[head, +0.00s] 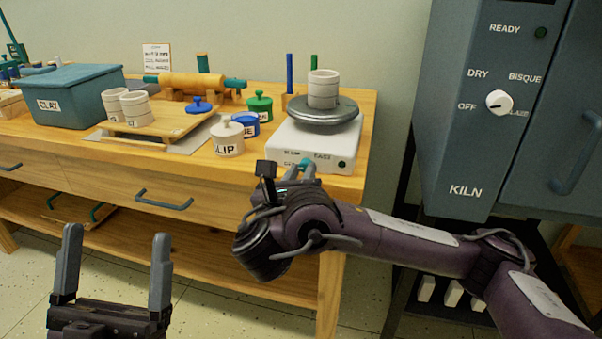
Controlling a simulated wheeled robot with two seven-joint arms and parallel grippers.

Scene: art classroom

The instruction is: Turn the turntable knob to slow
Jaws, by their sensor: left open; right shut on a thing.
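The turntable (345,148) is a white box with a grey metal disc (325,113) on top, at the right end of the wooden table. A pale stacked cup (322,88) stands on the disc. The front face has a partly covered label on the left and another label to its right. My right gripper (300,172) is at this front face, shut on the turntable knob, which it mostly hides; only a bit of teal shows. The knob's pointer direction cannot be seen. My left gripper (112,265) is open and empty, low in front of the table.
A lidded jar (228,139), a blue pot (246,123) and a green pot (260,106) stand left of the turntable. A teal clay bin (75,97) is further left. The kiln (470,130), with its own white dial (499,102), stands at the right.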

